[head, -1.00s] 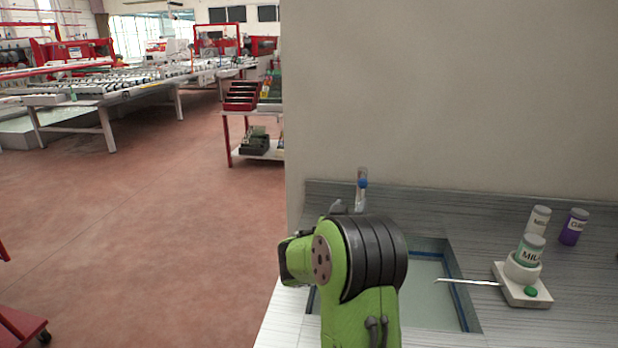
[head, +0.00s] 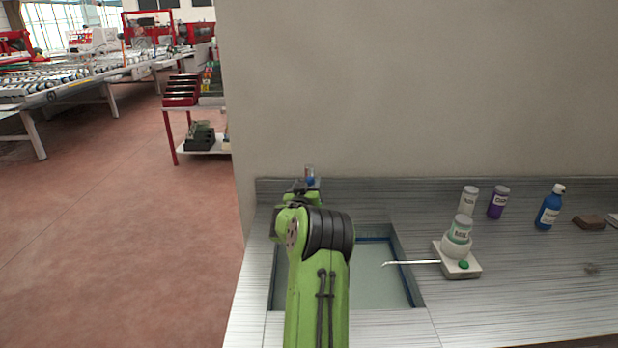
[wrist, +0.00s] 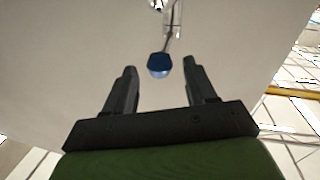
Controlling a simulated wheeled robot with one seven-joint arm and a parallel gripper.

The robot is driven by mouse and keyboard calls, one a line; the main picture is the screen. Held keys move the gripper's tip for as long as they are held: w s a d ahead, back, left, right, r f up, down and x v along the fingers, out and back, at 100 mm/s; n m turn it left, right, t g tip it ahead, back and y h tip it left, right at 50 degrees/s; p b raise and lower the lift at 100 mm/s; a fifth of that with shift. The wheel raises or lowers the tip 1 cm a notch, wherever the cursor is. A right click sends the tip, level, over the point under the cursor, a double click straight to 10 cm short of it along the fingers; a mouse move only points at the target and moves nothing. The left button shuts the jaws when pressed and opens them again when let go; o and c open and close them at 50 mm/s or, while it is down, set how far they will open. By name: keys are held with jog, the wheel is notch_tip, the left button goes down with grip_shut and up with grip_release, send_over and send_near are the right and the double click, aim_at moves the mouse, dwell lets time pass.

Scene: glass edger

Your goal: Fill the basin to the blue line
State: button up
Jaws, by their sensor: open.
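The basin (head: 408,285) is sunk in the grey counter, and my arm hides part of it. A blue line (head: 375,240) runs along its inner walls. The floor of the basin looks pale green; I cannot tell the water level. Behind the basin stands a tap (head: 309,170) with a blue knob (head: 311,181), partly hidden by my arm. My gripper (wrist: 159,66) is open and empty. In the wrist view the blue knob (wrist: 159,72) lies between and beyond the fingertips, with no visible contact.
A white dispenser (head: 461,268) with a labelled jar, a green button and a thin spout stands right of the basin, its spout over the basin. Behind it are a white jar (head: 468,201) and a purple jar (head: 498,202). A blue bottle (head: 549,208) stands farther right. A wall rises behind.

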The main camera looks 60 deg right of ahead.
jog(key=shift+x, duration=1.55)
grip_shut()
